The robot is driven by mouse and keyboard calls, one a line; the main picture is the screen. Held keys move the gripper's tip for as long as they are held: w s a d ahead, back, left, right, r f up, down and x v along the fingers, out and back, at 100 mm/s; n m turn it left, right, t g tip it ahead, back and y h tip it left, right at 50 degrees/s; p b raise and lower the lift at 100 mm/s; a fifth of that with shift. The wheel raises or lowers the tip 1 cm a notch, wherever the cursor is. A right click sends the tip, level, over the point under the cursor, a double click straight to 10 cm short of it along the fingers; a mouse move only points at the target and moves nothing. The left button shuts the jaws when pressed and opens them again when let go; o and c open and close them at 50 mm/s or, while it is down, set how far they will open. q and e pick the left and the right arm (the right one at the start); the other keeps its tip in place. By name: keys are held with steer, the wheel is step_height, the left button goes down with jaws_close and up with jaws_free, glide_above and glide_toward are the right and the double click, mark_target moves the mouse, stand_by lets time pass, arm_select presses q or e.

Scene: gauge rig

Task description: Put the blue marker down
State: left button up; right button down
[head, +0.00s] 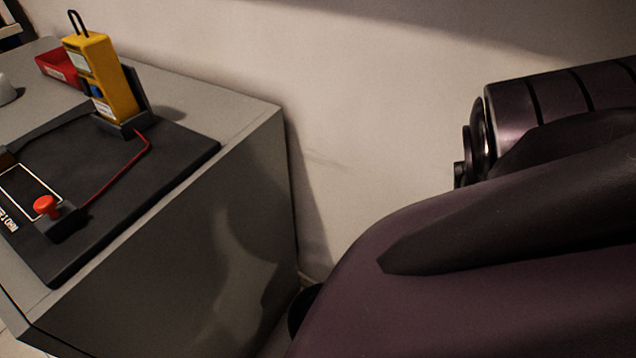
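No blue marker shows in the head view. Neither of my grippers shows; a large purple arm part of mine fills the right side of the picture. A yellow meter (117,85) with a blue dial and a black top loop stands tilted in a dark holder (124,127) on a black board (150,170). A red wire (122,170) runs from the holder to a block with a red knob (46,206). A white-outlined area lies at the board's left.
The board lies on a grey cabinet (245,122) whose right edge drops to the floor. A red bin (58,68) stands at the back left, near a partly visible pale object (6,91). A pale wall (345,100) rises behind. Bare top shows right of the meter.

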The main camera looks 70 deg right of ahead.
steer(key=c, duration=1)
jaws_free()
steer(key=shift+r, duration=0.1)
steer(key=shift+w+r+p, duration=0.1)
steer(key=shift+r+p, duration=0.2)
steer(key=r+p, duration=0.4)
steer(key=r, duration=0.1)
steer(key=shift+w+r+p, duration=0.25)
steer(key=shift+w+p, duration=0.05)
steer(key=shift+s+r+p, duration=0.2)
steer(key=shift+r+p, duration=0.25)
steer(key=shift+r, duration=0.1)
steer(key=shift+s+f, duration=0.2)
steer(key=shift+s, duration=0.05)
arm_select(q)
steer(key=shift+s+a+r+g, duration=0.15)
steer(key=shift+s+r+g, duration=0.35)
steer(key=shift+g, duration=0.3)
